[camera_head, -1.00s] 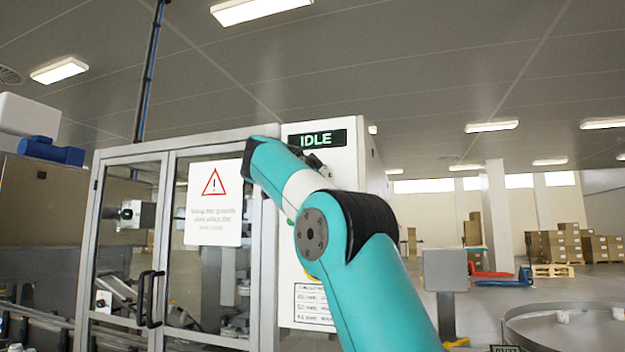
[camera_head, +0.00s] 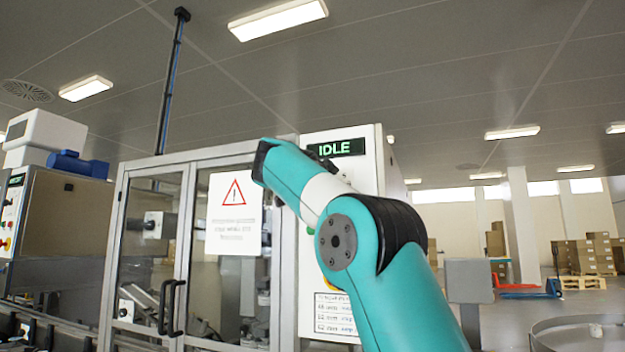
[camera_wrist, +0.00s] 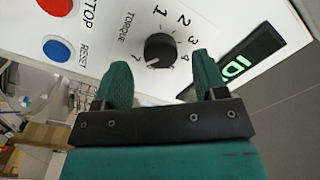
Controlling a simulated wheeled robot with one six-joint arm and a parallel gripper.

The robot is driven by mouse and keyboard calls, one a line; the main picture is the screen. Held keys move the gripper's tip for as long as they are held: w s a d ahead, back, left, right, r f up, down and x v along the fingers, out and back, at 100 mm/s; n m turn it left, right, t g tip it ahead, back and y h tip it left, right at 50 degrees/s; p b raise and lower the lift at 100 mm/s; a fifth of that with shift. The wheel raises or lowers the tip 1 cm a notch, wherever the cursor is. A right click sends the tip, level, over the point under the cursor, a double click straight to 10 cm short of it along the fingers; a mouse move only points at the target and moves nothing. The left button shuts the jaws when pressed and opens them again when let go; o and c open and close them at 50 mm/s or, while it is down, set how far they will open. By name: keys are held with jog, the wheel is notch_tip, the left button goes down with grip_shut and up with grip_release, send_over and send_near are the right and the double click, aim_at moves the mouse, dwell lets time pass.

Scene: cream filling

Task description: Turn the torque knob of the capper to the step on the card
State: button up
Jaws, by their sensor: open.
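The torque knob (camera_wrist: 160,50) is a black round knob on the white capper panel in the wrist view, with numbers around it and the word TORQUE beside it. A pale mark on its lower-left side points roughly toward the 7. My gripper (camera_wrist: 160,66) is open, its two green fingers spread on either side of the knob in the picture; contact cannot be told. In the head view the capper cabinet (camera_head: 372,172) stands behind my arm, which hides the knob. A white card with rows of text (camera_head: 326,314) is on its front, too small to read.
A lit IDLE display (camera_head: 336,148) is above the panel; it also shows beside the right finger in the wrist view. A red STOP button (camera_wrist: 56,5) and a blue RESET button (camera_wrist: 57,50) sit left of the knob. A glazed guard (camera_head: 150,230) with a warning sign (camera_head: 234,213) stands left.

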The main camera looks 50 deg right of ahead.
jog(key=p+v, duration=0.2)
jog(key=v, duration=1.2)
jog(key=shift+a+p, duration=0.15)
jog(key=shift+p, duration=0.2)
jog(key=shift+f, duration=0.15)
jog(key=w+a+f+n+t+y, duration=0.5)
jog(key=w+a+f+n+y, duration=0.35)
jog(key=f+n, duration=0.3)
jog(key=s+a+f+n+g+y, duration=0.1)
jog(key=s+a+f+n+y, duration=0.1)
jog(key=a+f+n+y, duration=0.5)
jog(key=s+a+f+n+g+y, duration=0.2)
jog(key=s+a+f+n+g, duration=0.1)
jog(key=s+a+f, duration=0.4)
jog(key=s+a+f+n+g+y, duration=0.1)
jog(key=s+a+f+n+g, duration=0.25)
jog(key=f, duration=0.65)
jog(key=s+a+f+n+g+y, duration=0.1)
jog(key=s+a+f+n+g, duration=0.1)
jog(key=s, duration=0.6)
jog(key=s+a+f+n+g+y, duration=0.1)
jog(key=s+f+n+g, duration=0.1)
jog(key=s, duration=0.7)
notch_tip(320, 180, down, 3)
jog(key=shift+a+r+n, duration=0.2)
jog(key=shift+a+n, duration=0.15)
jog(key=shift+n, duration=0.35)
